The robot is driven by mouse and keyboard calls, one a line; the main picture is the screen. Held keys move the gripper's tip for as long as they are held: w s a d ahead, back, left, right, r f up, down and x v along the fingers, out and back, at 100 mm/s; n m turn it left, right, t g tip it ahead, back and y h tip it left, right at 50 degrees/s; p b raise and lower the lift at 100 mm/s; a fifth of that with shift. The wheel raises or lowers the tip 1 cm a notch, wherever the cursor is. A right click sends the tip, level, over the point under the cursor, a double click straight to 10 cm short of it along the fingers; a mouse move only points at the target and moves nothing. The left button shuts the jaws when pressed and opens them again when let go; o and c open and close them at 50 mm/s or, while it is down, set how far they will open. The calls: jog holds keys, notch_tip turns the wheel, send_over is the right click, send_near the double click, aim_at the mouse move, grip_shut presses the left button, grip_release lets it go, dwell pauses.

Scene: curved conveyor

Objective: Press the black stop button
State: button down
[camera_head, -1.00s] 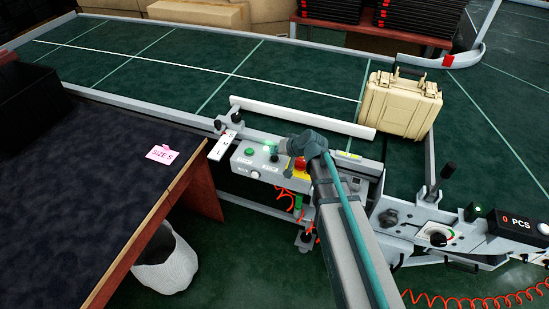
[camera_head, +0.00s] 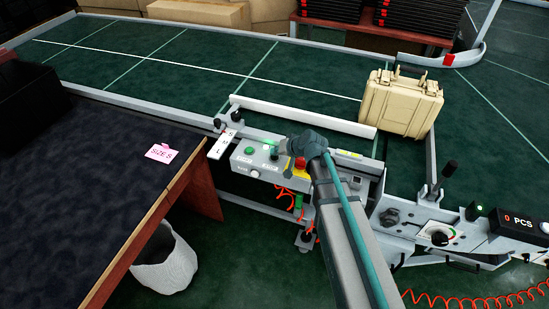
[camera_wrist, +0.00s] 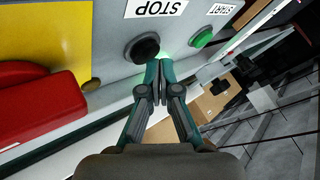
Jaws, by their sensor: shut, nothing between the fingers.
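The black stop button (camera_wrist: 143,50) sits on the grey control panel, beside the STOP label (camera_wrist: 156,8) in the wrist view. My gripper (camera_wrist: 160,66) is shut and empty. Its fingertips are very close to the panel, at the button's lower right edge in the wrist view and on the side toward the green button. I cannot tell whether they touch anything. In the head view my gripper (camera_head: 282,147) is over the control box (camera_head: 246,163), and the black button is hard to make out beneath it.
A green start button (camera_wrist: 204,38) is right of the black one in the wrist view. A large red button (camera_wrist: 42,105) on a yellow plate is to the left. A beige case (camera_head: 402,105) stands on the green conveyor (camera_head: 300,75). A dark table (camera_head: 90,190) is at left.

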aim_at(276, 157)
jog(key=shift+f+b, duration=0.4)
jog(key=shift+f, duration=0.05)
dwell(0.7)
jog(key=shift+r, duration=0.1)
dwell(0.3)
jog(key=shift+r+p, duration=0.35)
jog(key=shift+r, duration=0.4)
jog(key=shift+r, duration=0.1)
jog(key=shift+r+p, duration=1.3)
jog(key=shift+r, duration=1.1)
